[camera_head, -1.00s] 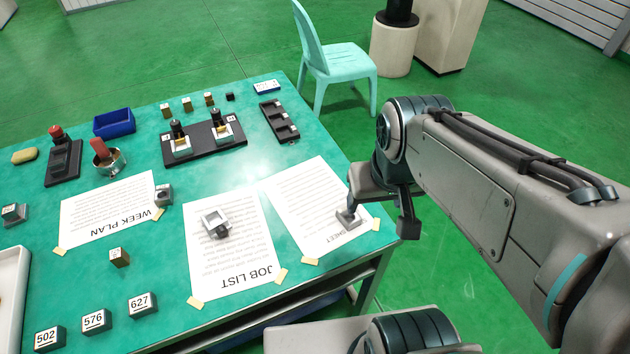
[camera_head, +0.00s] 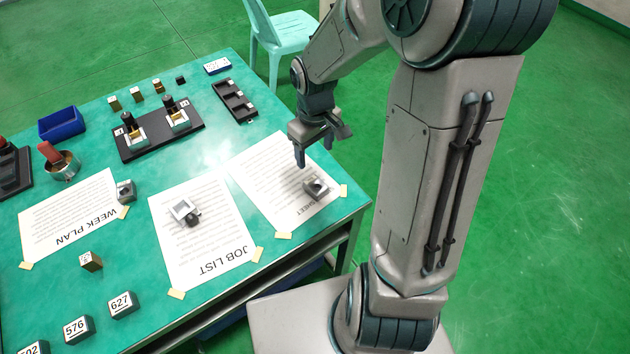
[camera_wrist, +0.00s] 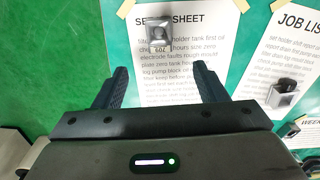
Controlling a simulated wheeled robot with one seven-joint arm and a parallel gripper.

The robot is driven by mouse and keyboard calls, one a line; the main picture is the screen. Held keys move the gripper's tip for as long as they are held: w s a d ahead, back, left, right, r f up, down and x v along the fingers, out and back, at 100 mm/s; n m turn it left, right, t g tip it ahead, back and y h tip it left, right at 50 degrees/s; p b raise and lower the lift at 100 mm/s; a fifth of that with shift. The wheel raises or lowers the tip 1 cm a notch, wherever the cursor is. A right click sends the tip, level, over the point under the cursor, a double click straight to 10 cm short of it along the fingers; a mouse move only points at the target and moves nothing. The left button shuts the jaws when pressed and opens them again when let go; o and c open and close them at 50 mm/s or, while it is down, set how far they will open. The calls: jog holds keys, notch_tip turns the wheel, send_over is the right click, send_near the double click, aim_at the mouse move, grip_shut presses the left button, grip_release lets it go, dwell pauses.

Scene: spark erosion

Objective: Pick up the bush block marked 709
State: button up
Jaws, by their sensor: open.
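A small grey metal block (camera_head: 316,188) with a hole lies on the setup sheet (camera_head: 275,175) near the table's right edge. In the wrist view the block (camera_wrist: 158,33) lies ahead of the fingers; its small label is upside down and looks like 709, but is hard to read. My gripper (camera_head: 322,146) hangs above the sheet, apart from the block and farther back. The wrist view shows its two fingers (camera_wrist: 160,72) spread wide with nothing between them.
Another grey block (camera_head: 185,211) lies on the job list and a third (camera_head: 126,190) beside the week plan. A black stand with two fixtures (camera_head: 158,132) and a black slotted rack (camera_head: 235,101) stand farther back. Numbered blocks (camera_head: 123,304) sit at the near left.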

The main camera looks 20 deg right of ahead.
aim_at(315, 189)
notch_tip(315, 189, down, 13)
jog(key=shift+d+f, duration=0.1)
jog(key=shift+f, duration=0.05)
grip_shut()
dwell(0.6)
